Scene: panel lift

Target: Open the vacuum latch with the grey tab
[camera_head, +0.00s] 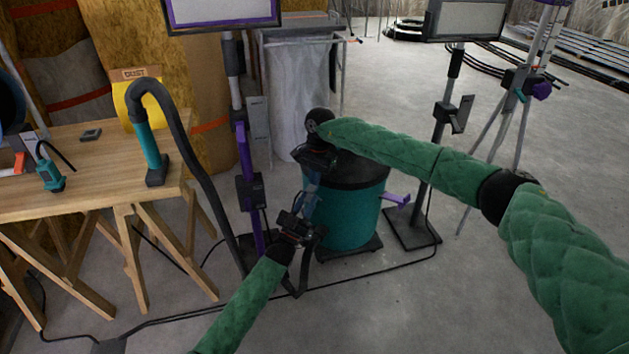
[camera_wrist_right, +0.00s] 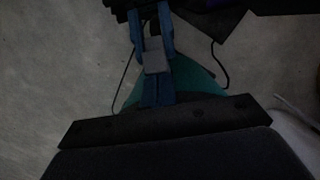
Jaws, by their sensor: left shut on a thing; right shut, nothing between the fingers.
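The vacuum (camera_head: 345,215) is a teal drum with a black lid, standing on the floor. A purple tab (camera_head: 397,199) sticks out from its right side. My right gripper (camera_head: 312,197) is shut, its bluish fingers pointing down along the drum's left side. Its fingers also show in the right wrist view (camera_wrist_right: 152,22). A small grey square (camera_wrist_right: 154,57) shows among them; I cannot tell whether it is the grey tab. My left gripper (camera_head: 297,226) is shut at the drum's lower left, just below the right fingers. What it holds is hidden.
A black hose (camera_head: 200,180) runs down from the wooden workbench (camera_head: 95,165) to the floor left of the vacuum. A purple stand (camera_head: 243,160) rises close behind my left gripper. A lamp stand (camera_head: 430,190) is to the right. Cables (camera_head: 190,318) cross the floor.

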